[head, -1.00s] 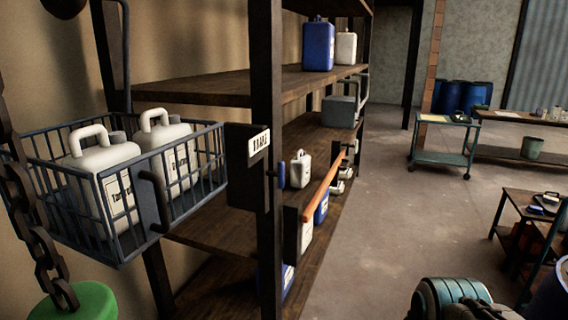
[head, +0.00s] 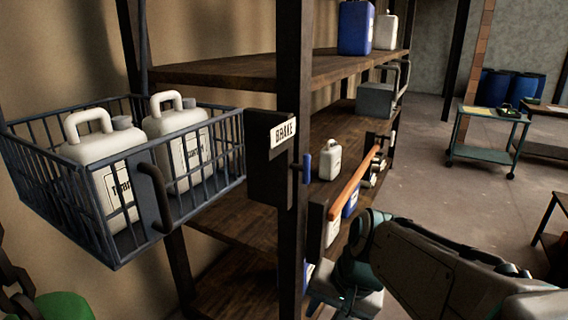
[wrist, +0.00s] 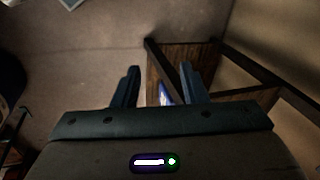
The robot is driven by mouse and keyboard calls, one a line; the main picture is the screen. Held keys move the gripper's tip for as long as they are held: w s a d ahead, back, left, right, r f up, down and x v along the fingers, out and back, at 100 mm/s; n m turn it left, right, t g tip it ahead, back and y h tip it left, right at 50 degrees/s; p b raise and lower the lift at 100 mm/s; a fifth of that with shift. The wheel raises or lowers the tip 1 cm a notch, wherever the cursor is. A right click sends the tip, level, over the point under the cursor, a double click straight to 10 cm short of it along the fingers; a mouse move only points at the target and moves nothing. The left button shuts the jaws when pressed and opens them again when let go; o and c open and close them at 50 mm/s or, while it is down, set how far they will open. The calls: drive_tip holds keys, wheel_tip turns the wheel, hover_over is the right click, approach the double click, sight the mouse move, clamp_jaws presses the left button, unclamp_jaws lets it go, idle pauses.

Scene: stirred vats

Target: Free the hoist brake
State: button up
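Below and to the right, a long orange-brown lever (head: 352,188) slants up and away from a dark bracket (head: 318,228). In the wrist view my gripper (wrist: 159,85) is open, its fingers apart with nothing held. In the head view my arm reaches in from the lower right, below the lever; the fingertips are not clear there.
A wire basket (head: 196,220) with two white jugs (head: 103,165) hangs left of the brake. The shelves (head: 250,70) hold blue and white cans. A chain with a green piece (head: 62,306) is at the lower left. A teal cart (head: 480,158) stands farther off; the floor between is open.

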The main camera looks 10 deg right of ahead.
drive_tip(key=w+a+r+m+y+b, duration=0.1)
drive_tip(key=w+m+y, duration=0.2)
drive_tip(key=w+m, duration=0.3)
drive_tip(key=m+t+y+b, duration=0.4)
drive_tip(key=m+t+y, duration=0.3)
drive_tip(key=m+t, duration=0.65)
approach(307, 161)
drive_tip(key=w+a+g, duration=0.1)
drive_tip(key=w+a, duration=0.1)
drive_tip(key=w, duration=0.1)
drive_tip(key=w+a+r+m+p, duration=0.1)
drive_tip(key=w+a, duration=0.1)
drive_tip(key=w, duration=0.1)
drive_tip(key=w+a+m+g, duration=0.1)
drive_tip(key=w+a, duration=0.1)
drive_tip(key=shift+w+r+m+g+p, duration=0.25)
drive_tip(key=shift+w+g+p, duration=0.05)
drive_tip(key=shift+w+g, duration=0.1)
drive_tip(key=shift+c, duration=0.3)
clamp_jaws()
